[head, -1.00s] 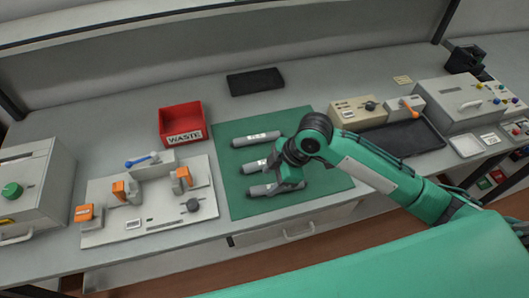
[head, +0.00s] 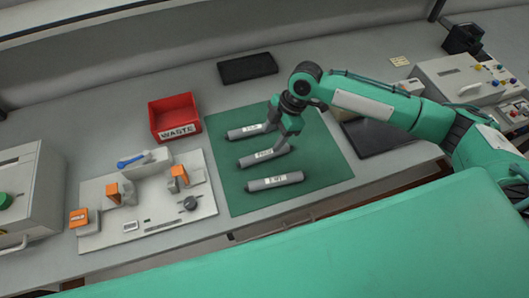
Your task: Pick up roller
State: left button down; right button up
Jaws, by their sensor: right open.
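Three grey rollers with white labels lie roughly parallel on a green mat (head: 325,140). They are the far roller (head: 242,132), the middle roller (head: 252,159) and the near roller (head: 275,181). The label lettering is too small to read surely. My right gripper (head: 281,142) is open and points down over the right ends of the far and middle rollers. It hides part of those ends. I cannot tell whether it touches either one. My left gripper is not in view.
A red WASTE bin (head: 176,130) stands left of the mat, and a white fixture plate (head: 165,221) with orange clamps is left of it. A dark tray (head: 247,68) lies behind. Another dark tray (head: 375,137) is partly behind my right arm. The mat's right side is clear.

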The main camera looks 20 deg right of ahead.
aim_at(266, 152)
jog(key=shift+x, duration=0.75)
jog(key=x, duration=0.1)
jog(key=p+x, duration=0.1)
jog(key=x, duration=0.2)
jog(key=shift+s+f+p, duration=0.1)
jog(key=shift+s+p, duration=0.25)
jog(key=shift+p, duration=0.05)
jog(key=shift+a+f, duration=0.1)
jog(key=shift+f, duration=0.5)
jog(key=c, duration=1.1)
jog(key=shift+r, duration=0.1)
